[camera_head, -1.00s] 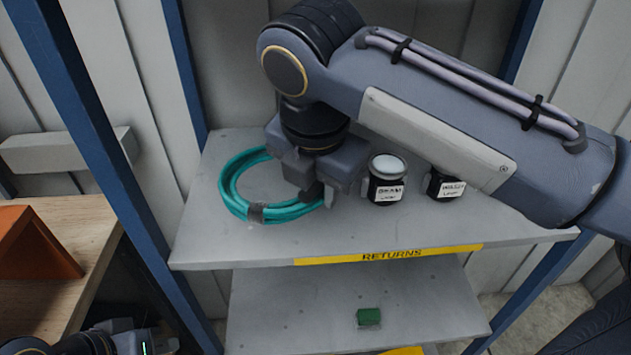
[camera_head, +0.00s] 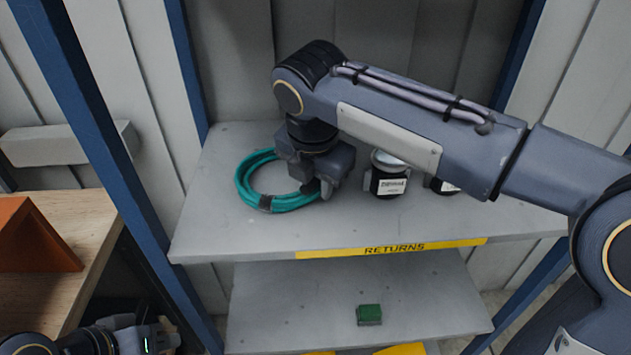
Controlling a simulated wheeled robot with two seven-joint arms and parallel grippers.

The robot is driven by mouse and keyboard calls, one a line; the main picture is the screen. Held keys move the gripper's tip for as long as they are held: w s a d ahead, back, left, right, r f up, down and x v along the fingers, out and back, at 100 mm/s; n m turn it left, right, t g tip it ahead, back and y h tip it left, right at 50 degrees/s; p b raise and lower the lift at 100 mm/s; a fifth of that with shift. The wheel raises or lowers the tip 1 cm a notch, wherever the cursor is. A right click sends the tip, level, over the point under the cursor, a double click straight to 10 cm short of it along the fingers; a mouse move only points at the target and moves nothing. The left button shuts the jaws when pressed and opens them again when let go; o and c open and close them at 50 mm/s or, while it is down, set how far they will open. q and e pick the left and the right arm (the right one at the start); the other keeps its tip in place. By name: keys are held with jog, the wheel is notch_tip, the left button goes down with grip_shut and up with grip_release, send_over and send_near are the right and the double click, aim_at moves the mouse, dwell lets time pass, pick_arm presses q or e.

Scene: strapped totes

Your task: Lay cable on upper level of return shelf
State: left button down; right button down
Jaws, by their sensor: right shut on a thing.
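The teal cable (camera_head: 246,190) is a round coil with a dark tie at its front. It is at the upper level (camera_head: 225,232) of the return shelf, which has a yellow RETURNS label (camera_head: 395,248) on its front edge. The coil looks flat and low, but I cannot tell whether it rests fully on the board. My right gripper (camera_head: 322,192) points down and is shut on the coil's right side. My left gripper (camera_head: 165,338) is at the bottom left, away from the shelf; its fingers are too unclear to read.
Two dark labelled jars stand right of the coil, one (camera_head: 388,178) close to my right gripper and one (camera_head: 440,186) partly behind my arm. A green block (camera_head: 369,314) lies on the lower level (camera_head: 270,310). A wooden table (camera_head: 75,225) with an orange piece (camera_head: 35,240) is at left.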

jog(key=shift+r, duration=0.1)
jog(key=c, duration=1.1)
grip_release()
jog(key=shift+f, duration=0.2)
jog(key=p+v, duration=0.1)
jog(key=v, duration=0.7)
jog(key=shift+p, duration=0.3)
jog(key=shift+f, duration=0.1)
